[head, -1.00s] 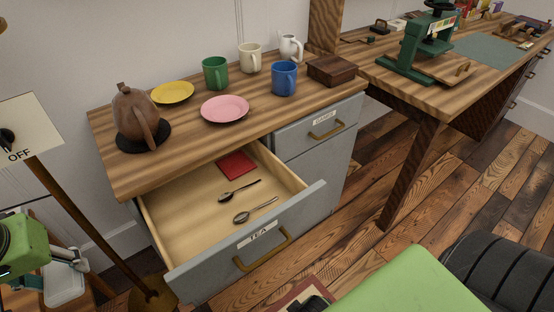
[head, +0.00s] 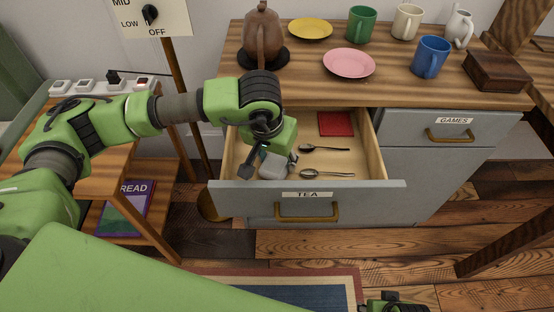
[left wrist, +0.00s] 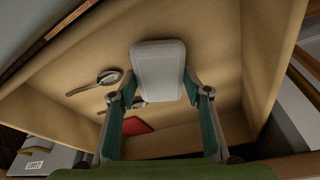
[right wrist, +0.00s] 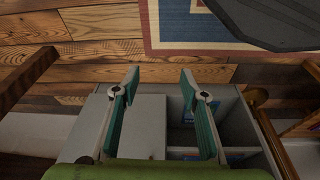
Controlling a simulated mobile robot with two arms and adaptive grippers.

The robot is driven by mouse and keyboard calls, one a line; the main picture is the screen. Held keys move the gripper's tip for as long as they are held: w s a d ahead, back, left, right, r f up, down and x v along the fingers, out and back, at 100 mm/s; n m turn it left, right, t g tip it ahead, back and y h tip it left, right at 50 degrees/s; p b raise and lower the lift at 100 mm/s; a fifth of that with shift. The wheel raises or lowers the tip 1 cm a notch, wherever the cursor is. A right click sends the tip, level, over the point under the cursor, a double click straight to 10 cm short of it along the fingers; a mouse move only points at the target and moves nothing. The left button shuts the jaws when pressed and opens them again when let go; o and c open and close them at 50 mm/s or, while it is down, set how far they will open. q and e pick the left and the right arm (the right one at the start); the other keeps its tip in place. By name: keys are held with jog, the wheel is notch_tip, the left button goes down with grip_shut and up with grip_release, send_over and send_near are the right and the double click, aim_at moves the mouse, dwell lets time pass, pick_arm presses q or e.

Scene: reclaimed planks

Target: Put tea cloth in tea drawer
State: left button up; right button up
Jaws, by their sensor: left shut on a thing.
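The tea drawer (head: 255,188), labelled TEA, is pulled open below the counter. My left gripper (head: 277,157) reaches into or just above its front left part. It is shut on a pale grey, rounded, flat item, seemingly the folded tea cloth (head: 273,168). The left wrist view shows this cloth (left wrist: 158,65) between the fingers (left wrist: 155,90), with the drawer floor beyond. I cannot tell whether it touches the floor. My right gripper (right wrist: 160,78) is open and empty, away from the drawer.
In the drawer lie two spoons (head: 325,149) and a red square (head: 336,123). The closed games drawer (head: 450,128) is to the right. A brown teapot (head: 262,35), plates, mugs and a wooden box (head: 497,70) stand on the counter. A control post (head: 178,80) stands at the left.

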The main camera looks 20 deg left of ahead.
aim_at(271, 171)
pick_arm(q)
jog(key=shift+f, duration=0.35)
pick_arm(e)
jog(key=shift+w+r, duration=0.15)
jog(key=shift+r, duration=0.15)
jog(key=shift+f, duration=0.1)
pick_arm(q)
jog(key=shift+f, duration=0.1)
jog(key=o, duration=1.1)
jog(key=shift+c, duration=0.2)
pick_arm(e)
jog(key=shift+r, duration=0.6)
pick_arm(q)
jog(key=shift+r, duration=0.2)
jog(key=p+v, duration=0.1)
jog(key=v, duration=1.1)
pick_arm(e)
jog(key=f, duration=0.2)
jog(key=s+f, duration=0.1)
jog(key=f, duration=0.2)
